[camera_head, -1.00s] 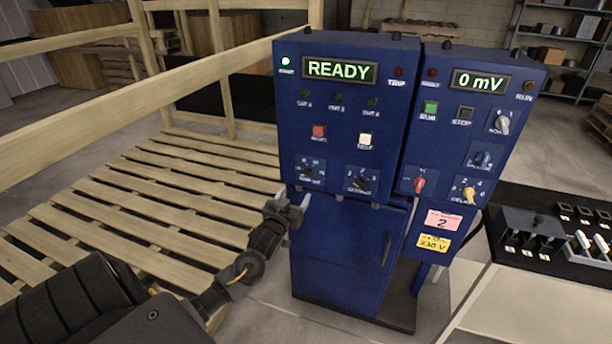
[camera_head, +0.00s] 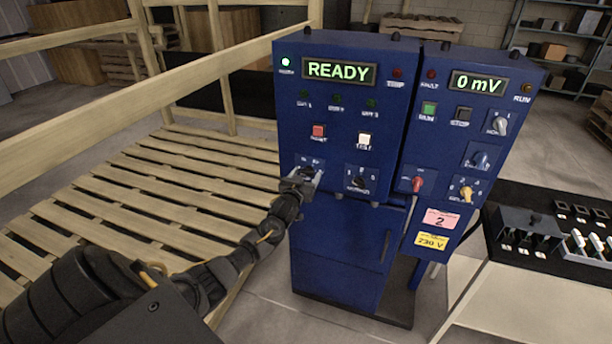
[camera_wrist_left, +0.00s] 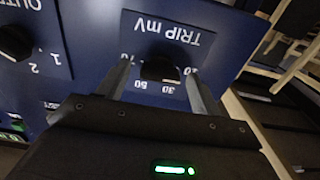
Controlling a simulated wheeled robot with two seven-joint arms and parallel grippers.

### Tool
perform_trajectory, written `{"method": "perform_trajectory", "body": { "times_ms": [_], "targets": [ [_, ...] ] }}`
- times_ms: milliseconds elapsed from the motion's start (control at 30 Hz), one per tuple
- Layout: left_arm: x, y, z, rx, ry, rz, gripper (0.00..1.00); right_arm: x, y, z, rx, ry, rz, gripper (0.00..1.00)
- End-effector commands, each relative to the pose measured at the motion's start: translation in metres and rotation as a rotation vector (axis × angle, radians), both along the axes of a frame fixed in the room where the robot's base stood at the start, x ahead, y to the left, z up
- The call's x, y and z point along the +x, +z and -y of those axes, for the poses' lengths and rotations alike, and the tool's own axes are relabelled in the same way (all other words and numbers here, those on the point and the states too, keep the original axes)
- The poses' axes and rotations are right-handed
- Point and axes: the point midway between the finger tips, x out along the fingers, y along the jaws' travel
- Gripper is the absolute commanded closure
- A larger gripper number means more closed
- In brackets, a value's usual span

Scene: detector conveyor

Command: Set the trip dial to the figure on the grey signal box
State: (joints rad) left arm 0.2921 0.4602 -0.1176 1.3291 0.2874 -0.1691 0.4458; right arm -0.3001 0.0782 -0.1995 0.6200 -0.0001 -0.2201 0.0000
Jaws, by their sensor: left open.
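The trip dial (camera_wrist_left: 160,68) is a black knob under the upside-down lettering "TRIP mV" in the left wrist view. Figures such as 30, 50 and 70 stand around it; its pointer is too dark to read. My left gripper (camera_head: 303,177) is open at the lower left of the blue cabinet's front. In the left wrist view its fingers stand on either side of the dial; I cannot tell whether they touch it. In the head view the gripper hides most of the dial. A dark grey box (camera_head: 524,222) sits on the right bench; no figure is legible on it. My right gripper is not seen.
The blue cabinet (camera_head: 345,108) shows READY. Another dial (camera_head: 360,181) sits right of my gripper. The right unit (camera_head: 465,110) reads 0 mV and carries more knobs, a pink label (camera_head: 441,221) with 2 and a yellow 230 V label (camera_head: 436,241). A wooden pallet (camera_head: 150,205) lies left.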

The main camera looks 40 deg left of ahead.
Motion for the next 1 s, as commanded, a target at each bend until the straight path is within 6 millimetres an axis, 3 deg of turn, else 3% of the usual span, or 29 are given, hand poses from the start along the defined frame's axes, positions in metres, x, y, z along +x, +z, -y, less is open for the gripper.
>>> {"method": "perform_trajectory", "body": {
  "times_ms": [267,600,1000],
  "targets": [
    [0.0015,-0.0004,-0.0002,0.0,0.0,-0.001,0.35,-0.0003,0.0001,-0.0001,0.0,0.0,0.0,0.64],
    [0.0015,-0.0005,0.0,0.0,0.0,-0.001,0.78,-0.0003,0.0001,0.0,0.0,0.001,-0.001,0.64],
    [0.0015,-0.0002,-0.0001,0.074,0.0,-0.026,0.79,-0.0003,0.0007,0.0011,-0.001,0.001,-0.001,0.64]
  ]
}}
